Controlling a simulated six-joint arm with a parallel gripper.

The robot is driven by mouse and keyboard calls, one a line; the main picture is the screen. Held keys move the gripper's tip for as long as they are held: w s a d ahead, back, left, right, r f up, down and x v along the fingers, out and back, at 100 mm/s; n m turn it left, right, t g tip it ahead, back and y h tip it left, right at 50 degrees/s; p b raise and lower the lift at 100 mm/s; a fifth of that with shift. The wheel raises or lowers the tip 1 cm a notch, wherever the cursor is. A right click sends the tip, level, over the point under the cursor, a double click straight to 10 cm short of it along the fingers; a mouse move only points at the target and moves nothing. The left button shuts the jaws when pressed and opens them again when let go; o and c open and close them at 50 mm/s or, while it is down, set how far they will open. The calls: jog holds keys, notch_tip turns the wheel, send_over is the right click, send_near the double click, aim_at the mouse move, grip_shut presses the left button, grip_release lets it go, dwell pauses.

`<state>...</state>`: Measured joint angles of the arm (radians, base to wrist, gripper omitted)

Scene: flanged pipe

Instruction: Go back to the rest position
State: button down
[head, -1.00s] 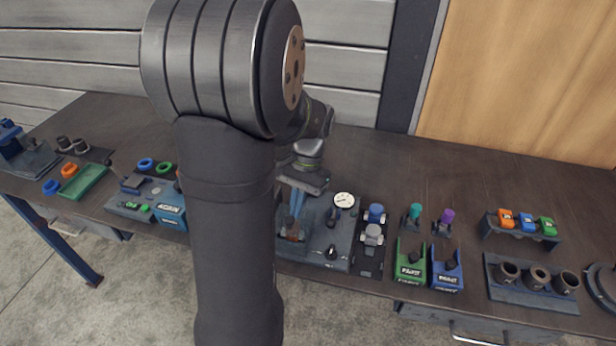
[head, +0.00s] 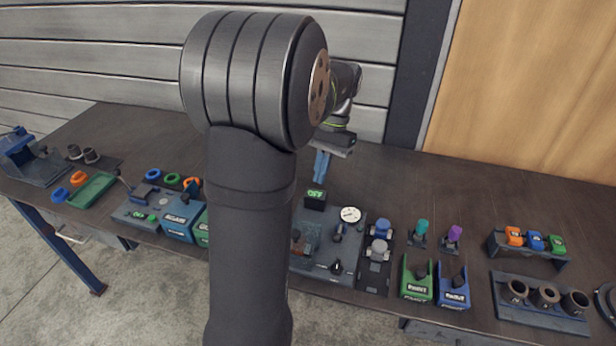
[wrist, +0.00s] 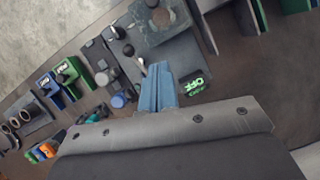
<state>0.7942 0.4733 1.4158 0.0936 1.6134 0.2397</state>
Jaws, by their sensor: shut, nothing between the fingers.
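My gripper (head: 320,170) shows in the head view just right of my own large arm link. It is raised above the back part of the workbench and points down. Its blue fingers are together with nothing between them; they also show in the wrist view (wrist: 156,80). Below it stands the grey station (head: 325,262) with a white dial gauge (head: 351,214) and a dark box with a green "OFF" display (head: 315,197). The gripper is apart from the station. My arm link hides the station's left side in the head view.
Green (head: 417,284) and blue (head: 453,289) paint boxes stand right of the station. Further right are a block with several dark cups (head: 543,297) and a rack of coloured pieces (head: 530,242). A green tray (head: 92,189) lies left. The bench's back strip is clear.

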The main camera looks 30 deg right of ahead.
dwell(0.4)
send_near(306, 230)
notch_tip(306, 230, down, 3)
jog(key=a, duration=0.1)
jog(key=s+a+f, duration=0.1)
jog(key=a, duration=0.1)
jog(key=shift+s+a+f, duration=0.1)
jog(key=shift+s+f, duration=0.2)
jog(key=shift+f, duration=0.1)
jog(key=shift+s+a, duration=0.2)
jog(key=shift+a, duration=0.1)
